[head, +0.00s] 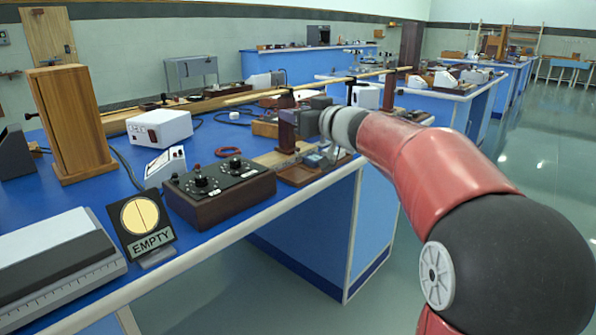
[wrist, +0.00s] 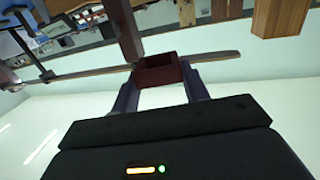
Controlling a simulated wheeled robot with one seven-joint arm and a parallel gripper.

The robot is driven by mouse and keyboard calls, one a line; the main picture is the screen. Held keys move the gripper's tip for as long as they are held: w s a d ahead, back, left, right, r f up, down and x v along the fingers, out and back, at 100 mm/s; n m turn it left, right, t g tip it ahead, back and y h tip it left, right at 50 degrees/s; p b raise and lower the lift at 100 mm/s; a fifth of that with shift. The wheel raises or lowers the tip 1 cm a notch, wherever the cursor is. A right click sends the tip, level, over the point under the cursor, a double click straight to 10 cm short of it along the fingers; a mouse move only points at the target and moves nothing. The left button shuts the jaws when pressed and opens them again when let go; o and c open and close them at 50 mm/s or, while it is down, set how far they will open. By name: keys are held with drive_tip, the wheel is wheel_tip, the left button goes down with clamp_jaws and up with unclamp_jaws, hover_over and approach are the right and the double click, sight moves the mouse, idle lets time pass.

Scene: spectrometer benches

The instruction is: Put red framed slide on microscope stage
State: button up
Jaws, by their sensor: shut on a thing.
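My gripper (wrist: 158,88) is shut on a small dark red square frame, the red framed slide (wrist: 160,80), which sits between the two fingertips in the wrist view. In the head view my gripper (head: 312,122) is over the bench, at the end of my red arm, and the slide cannot be made out there. A low wooden base with small metal parts (head: 308,168) stands on the bench just below my gripper. I cannot tell whether it is the microscope stage. In the wrist view a dark brown post (wrist: 124,30) stands close to the slide; contact cannot be told.
A long rail (head: 250,95) runs along the blue bench. A black control box with knobs (head: 220,188), an EMPTY sign (head: 145,222), a white instrument (head: 158,128) and a wooden block (head: 72,122) stand to the left. Open floor (head: 545,165) lies at the right.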

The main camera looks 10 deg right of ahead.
sight(299, 177)
wheel_tip(299, 177, down, 14)
drive_tip(key=shift+r+b, duration=0.1)
drive_tip(key=shift+b, duration=0.95)
drive_tip(key=o, duration=1.1)
drive_tip(key=shift+c, duration=0.2)
drive_tip(key=shift+f+b, duration=0.3)
drive_tip(key=shift+b, duration=0.1)
drive_tip(key=v, duration=0.7)
drive_tip(key=shift+s+d+r, duration=0.1)
drive_tip(key=shift+s+r, duration=0.1)
drive_tip(key=shift+s, duration=0.2)
